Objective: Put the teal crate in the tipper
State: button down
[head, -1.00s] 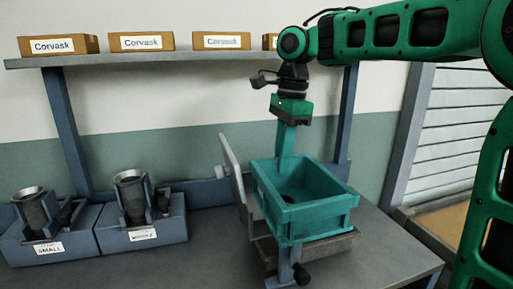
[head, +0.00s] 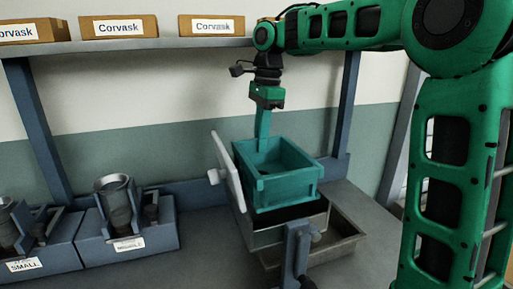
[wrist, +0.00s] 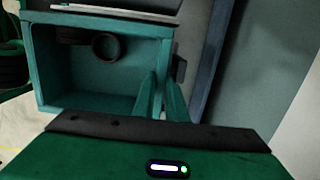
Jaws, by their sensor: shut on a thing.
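The teal crate (head: 290,187) is level and upright above the grey tipper (head: 262,238), set toward the tipper's back. The tipper's dark opening shows in front of the crate. I cannot tell whether they touch. My gripper (head: 262,138) is shut on the crate's back wall, coming from above. In the wrist view the two fingers (wrist: 163,85) straddle the wall of the crate (wrist: 100,88). Dark rings (wrist: 105,46) lie inside the crate. The crate's underside is hidden.
A pale upright plate (head: 228,170) stands at the tipper's left. A blue post (head: 297,250) with a knob stands in front. A grey tray (head: 343,240) lies right of the tipper. Blue holders labelled SMALL (head: 25,262) and another (head: 130,235) stand left. Corvask boxes (head: 118,27) line the shelf.

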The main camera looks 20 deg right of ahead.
jog(key=shift+a+f, duration=0.2)
jog(key=shift+f, duration=1.5)
jog(key=c, duration=1.8)
grip_release()
jog(key=shift+d+r, duration=0.2)
jog(key=shift+r, duration=1.9)
jog(key=shift+d+r, duration=0.2)
jog(key=shift+r, duration=1.85)
